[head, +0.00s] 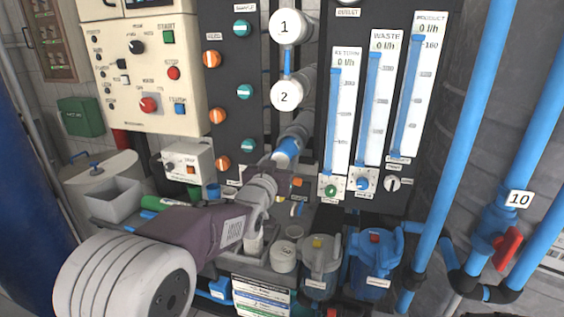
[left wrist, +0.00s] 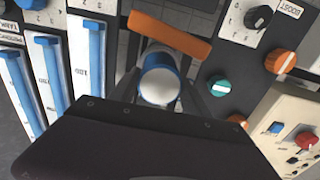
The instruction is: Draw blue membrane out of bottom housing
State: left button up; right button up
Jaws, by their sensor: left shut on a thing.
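The blue membrane (head: 287,149) sticks out of the open front end of the grey bottom housing (head: 300,124), below the caps numbered 1 and 2. Its far part is hidden inside the housing. My left gripper (head: 274,166) reaches up to the membrane's near end from the lower left and is shut on it. In the left wrist view, the membrane shows end-on as a white round face with a blue rim (left wrist: 159,82) between the fingers. My right gripper is not in view.
White cap 1 (head: 285,26) and white cap 2 (head: 286,95) close the upper housings. Flow meters (head: 374,105) stand to the right, and a control box (head: 150,75) to the left. Filter canisters (head: 372,268) and a grey bin (head: 107,201) sit lower down.

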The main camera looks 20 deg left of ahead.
pick_arm(q)
jog(key=shift+s+a+b, duration=0.1)
jog(key=shift+s+b, duration=0.8)
jog(key=shift+s, duration=1.85)
jog(key=o, duration=1.7)
